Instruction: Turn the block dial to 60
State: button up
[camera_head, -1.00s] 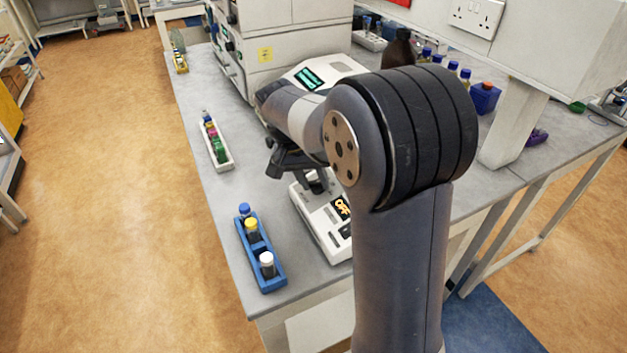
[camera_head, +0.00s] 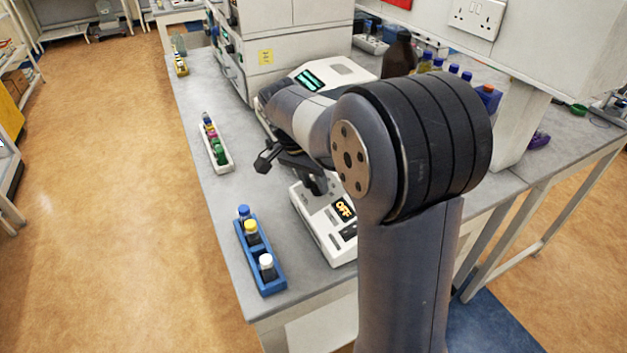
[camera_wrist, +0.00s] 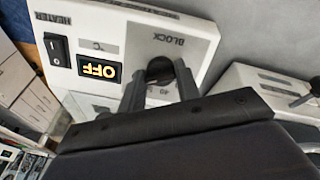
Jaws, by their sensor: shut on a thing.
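The block dial (camera_wrist: 159,69) is a dark round knob on a white heater unit, below the printed word BLOCK in the wrist view. My gripper (camera_wrist: 160,80) is shut on the dial, one finger at each side. Its fingers hide part of the dial and most of its scale; a "40" mark shows between them. The heater's display (camera_wrist: 97,69) reads OFF in orange, beside a black rocker switch (camera_wrist: 57,48). In the head view the white heater unit (camera_head: 322,232) stands on the bench, and my arm hides the dial.
A blue rack (camera_head: 273,284) with capped bottles stands left of the heater. A white rack (camera_head: 226,166) of coloured vials is farther back. A larger instrument with a green screen (camera_head: 311,80) stands behind my arm. Bare bench lies between the racks.

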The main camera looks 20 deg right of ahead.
jog(key=o, duration=1)
jog(key=shift+c, duration=0.2)
jog(key=v, duration=1.1)
jog(key=shift+f, duration=0.15)
jog(key=x, duration=1)
jog(key=shift+d+f, duration=0.15)
jog(key=shift+f, duration=0.2)
